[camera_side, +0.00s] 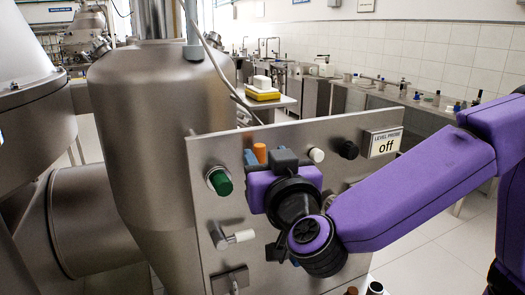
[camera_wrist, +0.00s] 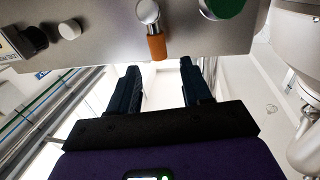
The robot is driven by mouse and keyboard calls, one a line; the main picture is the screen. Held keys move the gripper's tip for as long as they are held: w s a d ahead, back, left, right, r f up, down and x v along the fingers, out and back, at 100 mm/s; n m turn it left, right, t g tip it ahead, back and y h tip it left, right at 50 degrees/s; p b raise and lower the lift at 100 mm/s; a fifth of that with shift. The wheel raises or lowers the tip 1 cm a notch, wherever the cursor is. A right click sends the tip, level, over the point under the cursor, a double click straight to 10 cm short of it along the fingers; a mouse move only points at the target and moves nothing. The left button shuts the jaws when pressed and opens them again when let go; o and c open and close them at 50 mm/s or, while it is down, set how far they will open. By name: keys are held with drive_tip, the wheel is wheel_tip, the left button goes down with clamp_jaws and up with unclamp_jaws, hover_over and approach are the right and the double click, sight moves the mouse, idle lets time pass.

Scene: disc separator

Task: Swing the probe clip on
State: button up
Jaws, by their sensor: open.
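A tilted grey panel carries a sign (camera_side: 384,143) reading "LEVEL PROBE off". An orange-capped lever (camera_side: 260,152) on the panel appears to be the probe clip; no lettering on it confirms this. In the wrist view the orange lever (camera_wrist: 157,46) hangs from a chrome mount, its cap pointing down in the picture. My gripper (camera_wrist: 160,66) is open and empty there, its two dark fingers apart on either side of the lever's line, the cap just beyond the tips. In the side view my gripper (camera_side: 264,159) is close to the panel and hides the lever's lower part.
On the panel (camera_side: 207,152) are a green button (camera_side: 222,182), a white knob (camera_side: 316,155), a black knob (camera_side: 347,150) and a white-tipped lever (camera_side: 238,238) below. A large steel vessel (camera_side: 160,120) stands left of the panel. Open floor lies to the right.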

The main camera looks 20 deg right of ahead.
sight(260, 149)
drive_tip(key=shift+w+d, duration=0.2)
drive_tip(key=shift+w, duration=0.7)
drive_tip(key=shift+w+d, duration=0.15)
drive_tip(key=shift+w, duration=0.75)
clamp_jaws()
drive_tip(key=shift+a, duration=0.1)
drive_tip(key=a+n, duration=0.1)
drive_tip(key=n, duration=0.1)
drive_tip(key=a+n+t, duration=0.1)
drive_tip(key=n, duration=0.1)
drive_tip(key=shift+f+n, duration=0.3)
drive_tip(key=shift+f, duration=0.1)
drive_tip(key=shift+a+f+n+t+y, duration=0.15)
drive_tip(key=shift+a+f+n, duration=0.1)
drive_tip(key=shift+n, duration=0.5)
drive_tip(key=shift+a+f+n+t+y, duration=0.15)
drive_tip(key=shift+a+n, duration=0.15)
drive_tip(key=shift+n, duration=0.5)
drive_tip(key=shift+a+f+n+t, duration=0.1)
drive_tip(key=shift+a+f+n, duration=0.15)
drive_tip(key=shift+n, duration=0.5)
